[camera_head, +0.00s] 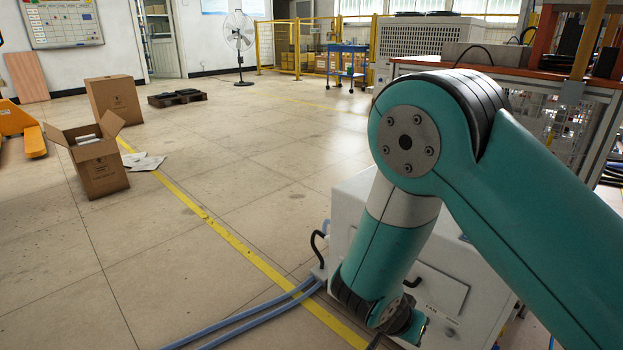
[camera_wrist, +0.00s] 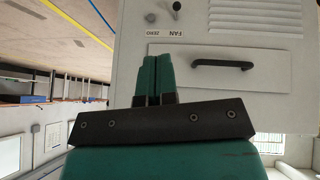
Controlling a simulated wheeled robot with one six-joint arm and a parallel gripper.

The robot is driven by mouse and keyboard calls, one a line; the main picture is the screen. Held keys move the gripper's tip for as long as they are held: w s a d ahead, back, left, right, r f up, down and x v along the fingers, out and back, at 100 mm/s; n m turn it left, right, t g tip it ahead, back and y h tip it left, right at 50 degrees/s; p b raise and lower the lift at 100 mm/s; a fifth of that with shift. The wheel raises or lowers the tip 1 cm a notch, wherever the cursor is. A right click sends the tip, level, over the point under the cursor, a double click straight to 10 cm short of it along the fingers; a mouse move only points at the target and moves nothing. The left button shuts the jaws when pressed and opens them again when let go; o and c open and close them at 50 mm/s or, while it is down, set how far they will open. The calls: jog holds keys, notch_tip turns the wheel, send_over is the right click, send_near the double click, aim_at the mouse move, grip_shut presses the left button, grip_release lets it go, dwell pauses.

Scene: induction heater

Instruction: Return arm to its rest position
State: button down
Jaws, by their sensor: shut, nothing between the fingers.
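My gripper (camera_wrist: 155,70) shows in the wrist view with its two teal fingers together and nothing between them. In the head view my teal arm crosses the right side, bent downward in front of the white cabinet (camera_head: 352,190). The gripper's fingertips are hidden or too small to make out there. I cannot tell the exact gap between the fingers and the cabinet.
Blue hoses (camera_head: 262,312) run from the cabinet across the floor at the bottom. A workbench (camera_head: 440,68) with equipment stands behind my arm at right. Cardboard boxes (camera_head: 100,170) and a yellow pallet jack (camera_head: 22,125) are far left. The middle floor is clear.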

jog(key=s+a+r+n+g+y+p, duration=0.15)
jog(key=s+r+n+y, duration=0.5)
jog(key=r, duration=0.85)
jog(key=s+a+r+n+g+y+p, duration=0.1)
jog(key=s+a+r+n+g+y, duration=0.15)
jog(key=s+r+n, duration=0.85)
notch_tip(320, 180, up, 43)
jog(key=s+m+y+p, duration=0.1)
jog(key=m+p, duration=0.1)
jog(key=p, duration=3.6)
jog(key=shift+s+f+m, duration=0.15)
jog(key=shift+s+m, duration=0.15)
jog(key=shift+m, duration=0.05)
jog(key=shift+a, duration=0.15)
